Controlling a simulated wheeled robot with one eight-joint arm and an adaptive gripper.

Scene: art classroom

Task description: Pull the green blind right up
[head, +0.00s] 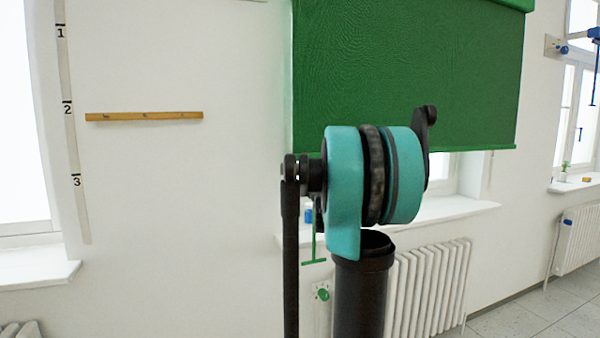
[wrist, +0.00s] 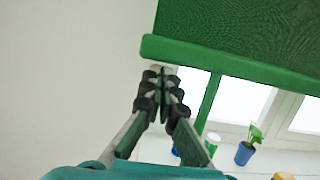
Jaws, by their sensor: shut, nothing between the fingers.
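The green blind (head: 400,70) hangs over the middle window, its bottom edge a little above the sill. Its green bottom bar (wrist: 240,66) crosses the wrist view. A green strip (wrist: 209,100) hangs down from the bar, right of my fingers. In the head view a thin green pull with a crosswise lower end (head: 313,261) hangs left of my arm. My gripper (wrist: 161,72) is shut and empty, its tips close to the left end of the bar; I cannot tell whether they touch. My arm hides the gripper in the head view.
A white sill (head: 462,209) and radiator (head: 455,280) are below the blind. A blue pot (wrist: 244,153) with a plant stands on the sill. A wooden rail (head: 145,116) and a numbered strip (head: 70,140) are on the left wall. A green round fitting (head: 322,293) is low on the wall.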

